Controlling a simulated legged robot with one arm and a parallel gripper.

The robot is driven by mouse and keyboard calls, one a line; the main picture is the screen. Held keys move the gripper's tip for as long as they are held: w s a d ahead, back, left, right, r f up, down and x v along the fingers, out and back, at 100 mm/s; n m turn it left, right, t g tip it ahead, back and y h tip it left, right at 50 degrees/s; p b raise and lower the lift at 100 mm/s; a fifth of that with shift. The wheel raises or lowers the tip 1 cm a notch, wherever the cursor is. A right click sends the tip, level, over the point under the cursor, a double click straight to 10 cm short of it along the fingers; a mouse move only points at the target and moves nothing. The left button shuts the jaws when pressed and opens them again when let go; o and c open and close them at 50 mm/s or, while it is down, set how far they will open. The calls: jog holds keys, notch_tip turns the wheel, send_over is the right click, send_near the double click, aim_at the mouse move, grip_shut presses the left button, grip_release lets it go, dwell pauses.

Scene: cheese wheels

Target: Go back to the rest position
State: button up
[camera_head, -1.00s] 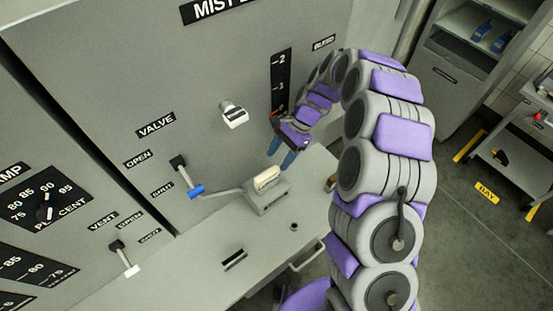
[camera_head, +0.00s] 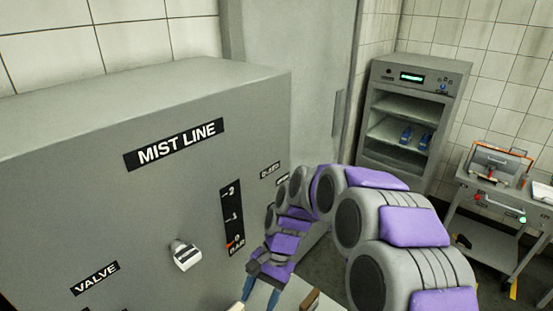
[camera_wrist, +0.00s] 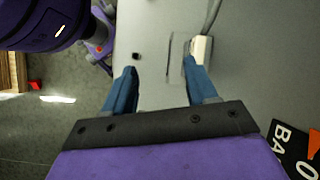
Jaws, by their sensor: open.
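My gripper (camera_head: 262,290) is at the bottom of the head view, in front of the grey mist line panel, with its blue fingertips pointing down. In the wrist view its two blue fingers (camera_wrist: 158,88) stand wide apart with nothing between them. A cream-coloured block (camera_wrist: 203,48) shows just beyond the right finger, partly hidden by it; I cannot tell whether they touch. My purple and grey arm arches across the right of the head view.
The mist line panel (camera_head: 150,205) carries a white knob (camera_head: 185,255) and a black bar gauge (camera_head: 232,215). A grey cabinet with shelves (camera_head: 405,115) stands at the back right. A cart (camera_head: 490,180) stands at the right edge. Floor between is open.

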jog(key=s+d+n+t+h+b, duration=0.1)
jog(key=s+d+n+h+b, duration=0.1)
jog(key=s+d, duration=0.7)
jog(key=s+d+r+n+t+h+b, duration=0.1)
jog(key=s+d+b, duration=0.3)
jog(key=s+d, duration=0.5)
jog(key=s+n, duration=0.1)
jog(key=s, duration=0.5)
jog(key=shift+s+n+t+h, duration=0.15)
jog(key=shift+n+t+h, duration=0.15)
jog(key=shift+n+h, duration=0.1)
jog(key=shift+c, duration=0.5)
